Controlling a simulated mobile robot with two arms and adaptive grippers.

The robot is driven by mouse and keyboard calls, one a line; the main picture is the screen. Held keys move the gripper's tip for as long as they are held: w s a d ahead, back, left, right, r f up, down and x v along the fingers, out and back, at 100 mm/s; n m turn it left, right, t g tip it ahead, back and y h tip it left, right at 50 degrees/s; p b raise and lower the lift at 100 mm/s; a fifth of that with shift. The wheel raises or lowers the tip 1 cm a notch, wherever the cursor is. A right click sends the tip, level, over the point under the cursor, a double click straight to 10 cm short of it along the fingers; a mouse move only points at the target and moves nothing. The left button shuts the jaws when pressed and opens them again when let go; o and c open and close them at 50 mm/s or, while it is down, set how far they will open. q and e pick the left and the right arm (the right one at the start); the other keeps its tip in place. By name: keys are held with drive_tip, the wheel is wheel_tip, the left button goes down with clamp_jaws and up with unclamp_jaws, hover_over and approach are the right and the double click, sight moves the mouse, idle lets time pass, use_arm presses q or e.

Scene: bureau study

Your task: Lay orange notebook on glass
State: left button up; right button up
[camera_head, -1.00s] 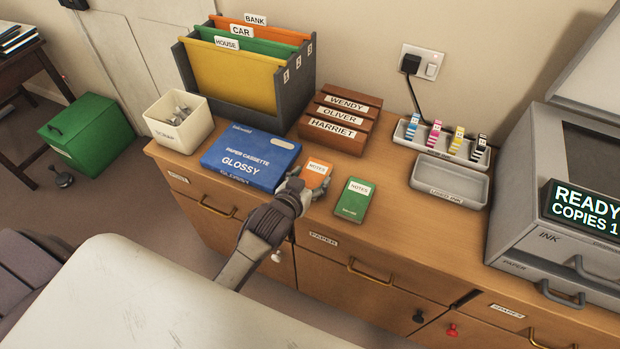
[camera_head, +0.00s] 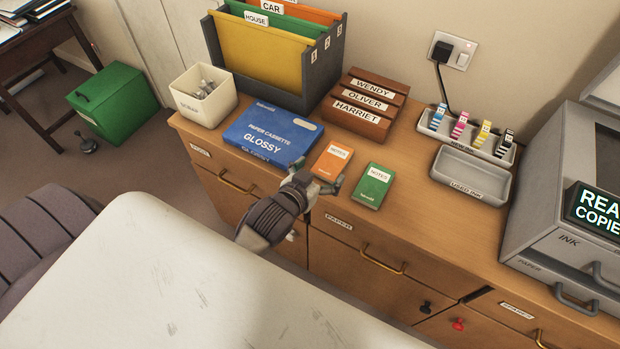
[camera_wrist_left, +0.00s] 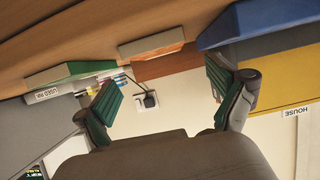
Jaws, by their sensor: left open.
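The orange notebook (camera_head: 333,161), labelled NOTES, lies flat on the wooden cabinet top between the blue paper cassette and the green notebook (camera_head: 372,186). My left gripper (camera_head: 318,179) is open and empty at the near edge of the orange notebook. In the left wrist view the orange notebook (camera_wrist_left: 152,44) shows beyond and between the open fingers (camera_wrist_left: 163,88). I cannot tell whether a finger touches it. The copier's dark glass (camera_head: 606,146) shows partly at the right edge, with the grey lid (camera_head: 604,88) raised. My right gripper is not in view.
The blue cassette (camera_head: 272,135) lies close left of the orange notebook. Wooden name trays (camera_head: 364,108) stand behind. Grey ink trays (camera_head: 470,174) lie between the notebooks and the copier (camera_head: 540,215). A pale tabletop (camera_head: 190,285) fills the front.

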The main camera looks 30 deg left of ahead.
use_arm(q)
drive_tip(key=v, duration=0.6)
drive_tip(key=s+f+g, duration=0.2)
drive_tip(key=f, duration=0.7)
drive_tip(key=s+f+g, duration=0.2)
drive_tip(key=f, duration=0.8)
drive_tip(key=s+a+f+m+g, duration=0.1)
drive_tip(key=s+f+g, duration=0.5)
drive_tip(key=s+f, duration=1.3)
wheel_tip(320, 180, down, 4)
drive_tip(key=shift+r+m, duration=0.1)
drive_tip(key=shift+m, duration=0.3)
drive_tip(key=shift+o, duration=0.5)
drive_tip(key=s+a+f+g, duration=0.2)
drive_tip(key=s+f, duration=0.2)
drive_tip(key=s, duration=0.7)
drive_tip(key=shift+f+g, duration=0.2)
drive_tip(key=shift+g, duration=0.1)
